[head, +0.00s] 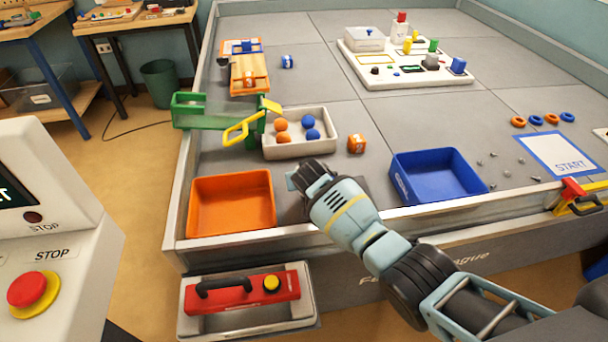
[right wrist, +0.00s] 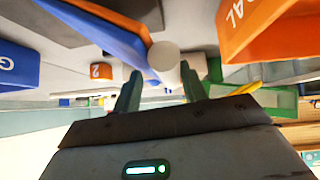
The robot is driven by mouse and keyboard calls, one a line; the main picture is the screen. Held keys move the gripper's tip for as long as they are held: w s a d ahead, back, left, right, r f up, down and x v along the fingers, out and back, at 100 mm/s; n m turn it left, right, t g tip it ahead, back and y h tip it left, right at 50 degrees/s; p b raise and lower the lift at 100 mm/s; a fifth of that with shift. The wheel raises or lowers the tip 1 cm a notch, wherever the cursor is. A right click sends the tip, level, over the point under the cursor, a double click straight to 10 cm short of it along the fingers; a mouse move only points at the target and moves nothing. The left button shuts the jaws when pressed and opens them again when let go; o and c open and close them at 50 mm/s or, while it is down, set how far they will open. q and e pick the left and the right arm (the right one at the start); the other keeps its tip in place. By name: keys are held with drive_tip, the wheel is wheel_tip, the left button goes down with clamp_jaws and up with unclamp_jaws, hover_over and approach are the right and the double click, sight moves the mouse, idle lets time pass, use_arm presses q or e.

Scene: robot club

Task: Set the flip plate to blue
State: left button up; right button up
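In the head view my right gripper (head: 297,182) is between the orange and blue bins, and my arm hides the plate there. My left gripper is not in view.
The orange bin (head: 232,207) stands left of my right gripper and the blue bin (head: 437,178) right of it. Behind are a white tray (head: 297,153) with balls, a small orange cube (head: 356,144) and a green frame (head: 190,112). The table's front wall (head: 300,233) runs below my arm.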

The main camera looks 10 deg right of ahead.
drive_tip(key=shift+w+r, duration=0.15)
idle(0.3)
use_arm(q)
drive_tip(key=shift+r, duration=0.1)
use_arm(e)
drive_tip(key=shift+r, duration=0.2)
drive_tip(key=p+v, duration=0.3)
drive_tip(key=v, duration=0.2)
drive_tip(key=shift+r, duration=0.25)
drive_tip(key=shift+s+r+p, duration=0.15)
drive_tip(key=shift+s+r, duration=0.1)
drive_tip(key=shift+s, duration=0.25)
drive_tip(key=shift+s+r+p, duration=0.15)
drive_tip(key=shift+s+r, duration=0.15)
drive_tip(key=shift+s, duration=0.2)
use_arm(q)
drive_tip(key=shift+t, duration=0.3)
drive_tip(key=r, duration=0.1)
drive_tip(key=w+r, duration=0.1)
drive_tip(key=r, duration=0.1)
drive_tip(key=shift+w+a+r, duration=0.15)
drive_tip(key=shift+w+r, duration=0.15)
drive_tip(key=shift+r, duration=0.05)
use_arm(e)
drive_tip(key=shift+a, duration=0.1)
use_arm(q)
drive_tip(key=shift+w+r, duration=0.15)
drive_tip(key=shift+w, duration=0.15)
use_arm(e)
drive_tip(key=shift+f, duration=0.1)
